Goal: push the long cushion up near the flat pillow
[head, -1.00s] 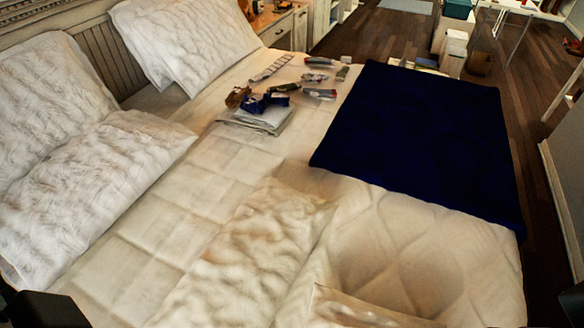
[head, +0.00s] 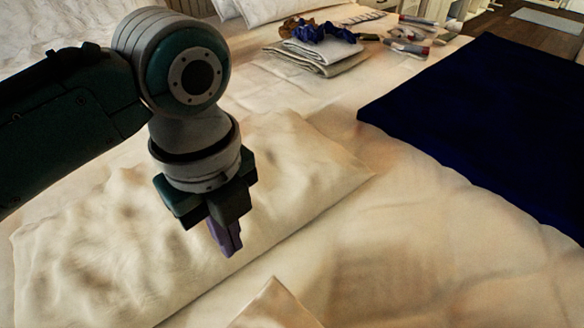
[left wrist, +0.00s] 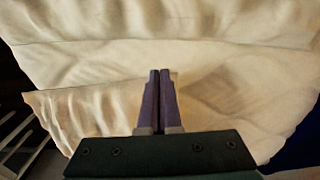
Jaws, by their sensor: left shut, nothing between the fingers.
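The long cushion (head: 300,165), cream and wrinkled, lies across the bed in the middle of the head view. My left arm hides part of it. My left gripper (head: 228,248) points down at the cushion's near long edge, shut and empty. I cannot tell whether its tips touch the cushion. The left wrist view shows the closed purple fingers (left wrist: 160,85) over cream cloth. White pillows (head: 40,25) show at the top left of the head view, partly behind my arm; I cannot tell which is the flat pillow. My right gripper is not in view.
A dark blue blanket (head: 490,120) covers the right side of the bed. Folded cloths (head: 318,58) with blue and brown items on top lie at the back, with small packages (head: 408,46) beside them. Another cream cloth corner (head: 272,308) rises at the bottom edge.

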